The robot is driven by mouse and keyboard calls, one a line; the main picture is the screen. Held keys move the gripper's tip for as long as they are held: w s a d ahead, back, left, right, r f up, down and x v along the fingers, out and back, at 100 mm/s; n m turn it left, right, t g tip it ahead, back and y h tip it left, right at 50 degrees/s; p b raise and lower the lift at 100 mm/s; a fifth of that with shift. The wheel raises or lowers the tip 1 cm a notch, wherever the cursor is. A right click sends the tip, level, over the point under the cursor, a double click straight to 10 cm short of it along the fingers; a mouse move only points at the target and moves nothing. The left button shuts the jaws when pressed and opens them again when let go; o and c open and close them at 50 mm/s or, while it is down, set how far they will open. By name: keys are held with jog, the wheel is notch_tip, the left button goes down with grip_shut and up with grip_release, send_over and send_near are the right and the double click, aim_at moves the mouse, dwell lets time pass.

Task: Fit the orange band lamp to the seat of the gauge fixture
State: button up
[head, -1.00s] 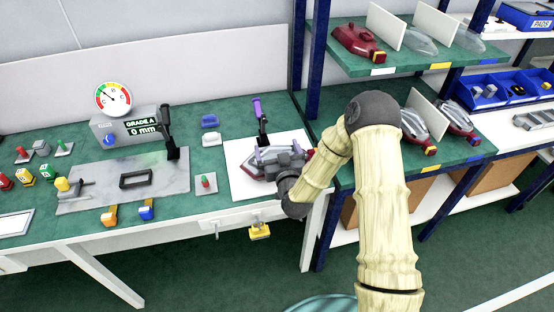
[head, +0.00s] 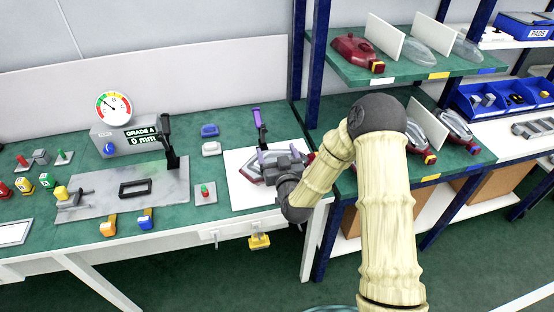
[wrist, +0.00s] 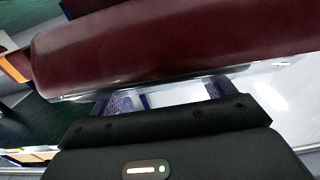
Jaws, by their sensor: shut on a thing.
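My gripper (head: 280,164) is at the white board on the right part of the bench, shut on a lamp with a dark red body and a clear edge (head: 252,173). In the wrist view the lamp's dark red body (wrist: 170,45) lies across the top, just beyond the jaws (wrist: 170,98). The frame looks empty.
A purple-handled clamp (head: 257,120) stands behind the lamp, close to my gripper. A black upright clamp (head: 168,140) stands at the plate's right end. Blue and white pads (head: 210,131) lie between. Shelves at right hold more lamps (head: 455,130).

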notch_tip(320, 180, up, 8)
jog(key=shift+f, duration=0.15)
jog(key=shift+f, duration=0.1)
dwell(0.6)
